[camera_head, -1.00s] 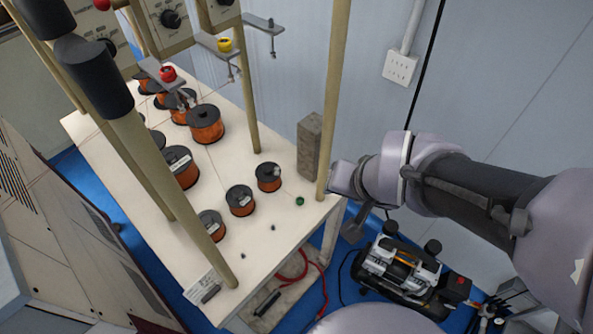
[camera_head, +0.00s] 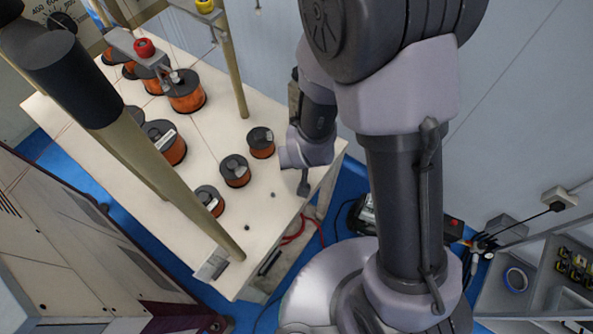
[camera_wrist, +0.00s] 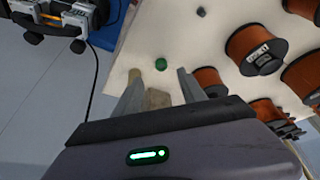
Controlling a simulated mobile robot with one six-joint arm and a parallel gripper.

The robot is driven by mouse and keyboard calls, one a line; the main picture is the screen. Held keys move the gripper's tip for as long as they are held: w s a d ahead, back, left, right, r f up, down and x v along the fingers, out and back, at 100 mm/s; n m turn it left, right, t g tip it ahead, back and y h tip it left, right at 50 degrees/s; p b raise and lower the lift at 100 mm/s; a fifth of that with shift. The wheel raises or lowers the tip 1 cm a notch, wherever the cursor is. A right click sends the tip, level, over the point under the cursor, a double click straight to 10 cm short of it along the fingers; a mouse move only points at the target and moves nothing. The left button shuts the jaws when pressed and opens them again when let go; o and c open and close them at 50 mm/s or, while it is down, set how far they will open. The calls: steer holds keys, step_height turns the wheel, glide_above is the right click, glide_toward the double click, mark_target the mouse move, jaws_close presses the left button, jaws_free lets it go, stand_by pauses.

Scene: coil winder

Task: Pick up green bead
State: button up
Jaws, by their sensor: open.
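I cannot tell the height of the fingertips above the table.
Several copper wire spools (camera_head: 235,171) stand on the table, some close to the right finger in the wrist view (camera_wrist: 211,81). A post (camera_head: 215,240) rises at the front left.

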steer(key=b+x, duration=0.4)
steer(key=x, duration=0.3)
steer(key=shift+w+a+f, duration=0.15)
steer(key=shift+w+f, duration=0.05)
steer(key=shift+f, duration=0.15)
steer(key=shift+r, duration=0.25)
jaws_close()
